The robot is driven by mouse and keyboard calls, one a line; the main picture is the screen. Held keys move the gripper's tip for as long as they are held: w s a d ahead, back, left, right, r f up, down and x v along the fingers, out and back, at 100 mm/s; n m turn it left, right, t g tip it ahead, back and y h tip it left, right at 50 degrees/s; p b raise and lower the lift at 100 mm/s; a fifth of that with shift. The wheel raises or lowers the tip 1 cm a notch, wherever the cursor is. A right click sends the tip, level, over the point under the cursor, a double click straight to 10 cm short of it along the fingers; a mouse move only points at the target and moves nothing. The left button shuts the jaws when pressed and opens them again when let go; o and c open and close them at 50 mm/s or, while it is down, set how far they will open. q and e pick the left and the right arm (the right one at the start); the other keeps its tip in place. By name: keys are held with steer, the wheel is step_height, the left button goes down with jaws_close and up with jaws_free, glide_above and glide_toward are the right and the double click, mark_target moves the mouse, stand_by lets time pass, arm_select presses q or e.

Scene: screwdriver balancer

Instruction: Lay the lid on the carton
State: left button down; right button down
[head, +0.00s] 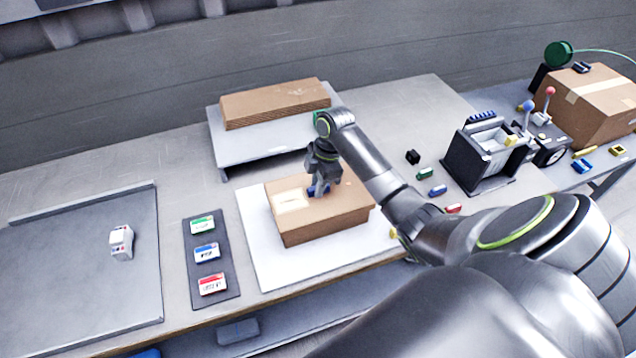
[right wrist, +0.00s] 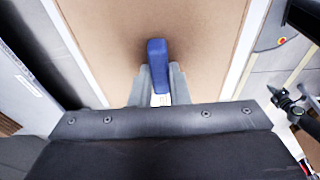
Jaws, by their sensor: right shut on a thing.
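The brown cardboard carton (head: 325,227) stands on a white mat in the middle of the bench. The brown lid (head: 348,198), with a pale label on its left part, covers the carton's top; I cannot tell whether a thin gap is left between them. My right gripper (head: 319,190) points down over the lid and is shut on its blue handle (right wrist: 157,52). The lid's flat brown surface (right wrist: 108,45) fills the middle of the right wrist view. The carton's inside is hidden. My left gripper is not in view.
A raised grey shelf (head: 260,150) behind carries flat brown cardboard (head: 275,103). Left of the white mat (head: 268,270) lies a dark strip (head: 227,285) with green, blue and red labels. A grey tray (head: 70,285) holds a small white device (head: 121,242). A black machine (head: 480,160) stands right.

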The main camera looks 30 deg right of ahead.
steer(key=c, duration=1.3)
jaws_free()
steer(key=b+v, duration=0.1)
steer(key=v, duration=0.7)
steer(key=shift+d+r, duration=0.1)
steer(key=shift+r, duration=0.3)
steer(key=p+v, duration=0.6)
steer(key=v, duration=0.2)
steer(key=shift+r, duration=0.3)
